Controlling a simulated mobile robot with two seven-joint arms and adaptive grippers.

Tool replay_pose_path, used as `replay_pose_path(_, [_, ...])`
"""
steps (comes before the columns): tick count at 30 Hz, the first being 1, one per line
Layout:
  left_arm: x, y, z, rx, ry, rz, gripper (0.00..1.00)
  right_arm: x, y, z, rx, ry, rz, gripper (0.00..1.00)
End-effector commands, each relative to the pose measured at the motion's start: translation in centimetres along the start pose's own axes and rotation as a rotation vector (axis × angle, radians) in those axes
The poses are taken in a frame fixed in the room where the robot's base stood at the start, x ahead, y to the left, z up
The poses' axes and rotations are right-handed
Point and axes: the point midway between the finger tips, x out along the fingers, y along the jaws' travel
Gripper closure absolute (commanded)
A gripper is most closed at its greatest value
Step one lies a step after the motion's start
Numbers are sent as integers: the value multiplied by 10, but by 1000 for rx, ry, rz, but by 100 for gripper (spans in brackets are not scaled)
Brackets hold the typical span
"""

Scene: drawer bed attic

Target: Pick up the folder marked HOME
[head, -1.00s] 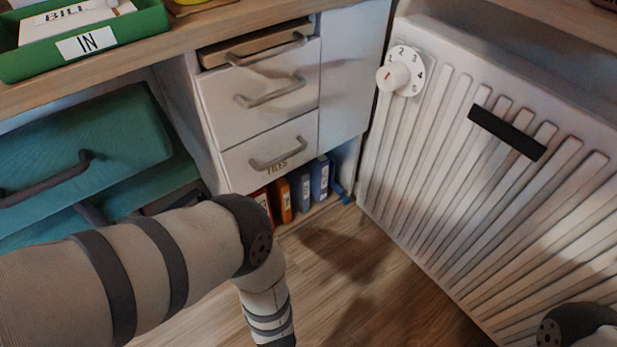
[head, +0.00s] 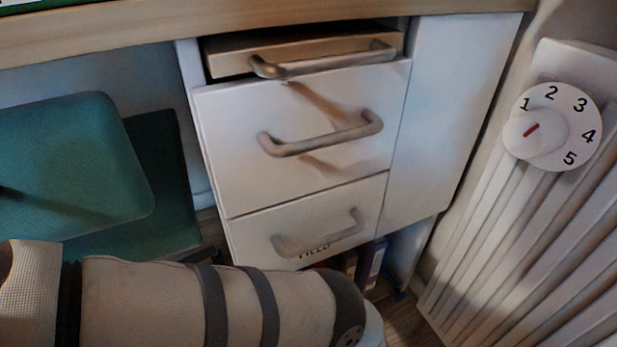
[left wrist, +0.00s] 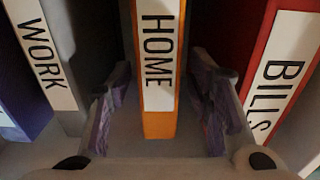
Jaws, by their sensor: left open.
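The orange folder marked HOME (left wrist: 159,123) stands upright in the middle of the left wrist view, its labelled spine facing me. My left gripper (left wrist: 160,115) is open, with one finger on each side of the HOME spine. Gaps show between the fingers and the spine, and I cannot tell whether either finger touches it. In the head view my left arm covers most of the space under the drawers, and its gripper is hidden there. My right gripper is in neither current view.
A grey folder marked WORK (left wrist: 55,70) stands left of HOME, and a red folder marked BILLS (left wrist: 262,45) stands right. The drawer unit (head: 300,180) with protruding handles is above. A radiator dial (head: 550,127) is at the right, a teal chair (head: 75,165) at the left.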

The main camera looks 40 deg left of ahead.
Motion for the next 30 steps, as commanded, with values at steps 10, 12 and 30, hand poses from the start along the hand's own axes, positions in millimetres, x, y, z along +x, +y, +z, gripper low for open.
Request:
replay_pose_path(10, [50, 1, -2, -2, 1, 0, 53, 3, -1, -7, -3, 4, -1, 100])
replay_pose_path(12, [50, 0, -3, -1, 1, 0, 53, 3, -1, -7, -3, 3, -1, 100])
replay_pose_path(30, [50, 1, -3, -2, 2, 1, 100, 3, -1, -7, -3, 3, -1, 100])
